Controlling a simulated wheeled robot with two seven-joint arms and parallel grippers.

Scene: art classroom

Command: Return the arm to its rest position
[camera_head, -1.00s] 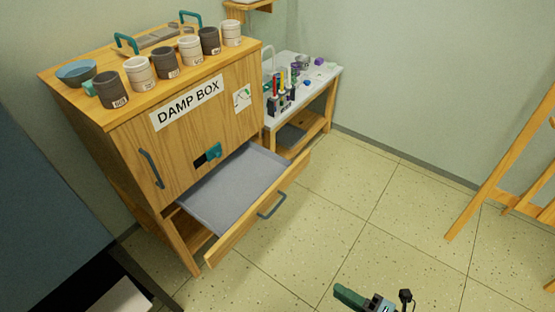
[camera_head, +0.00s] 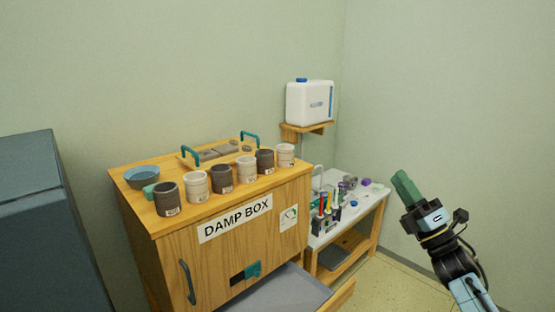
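My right gripper (camera_head: 404,188) is raised at the right of the head view, in front of the bare wall, with its green fingers pointing up and left. The fingers look close together, but from this angle I cannot tell whether they are shut. I see nothing held in them. My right arm (camera_head: 462,275) comes up from the lower right edge. My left gripper and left arm are not in view.
The wooden damp box (camera_head: 205,262) stands left of my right gripper, its drawer (camera_head: 285,292) pulled open. Several cups, a bowl (camera_head: 141,177) and a tray stand on top. A small table (camera_head: 372,208) stands beside it. A white container (camera_head: 310,102) sits on a wall shelf.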

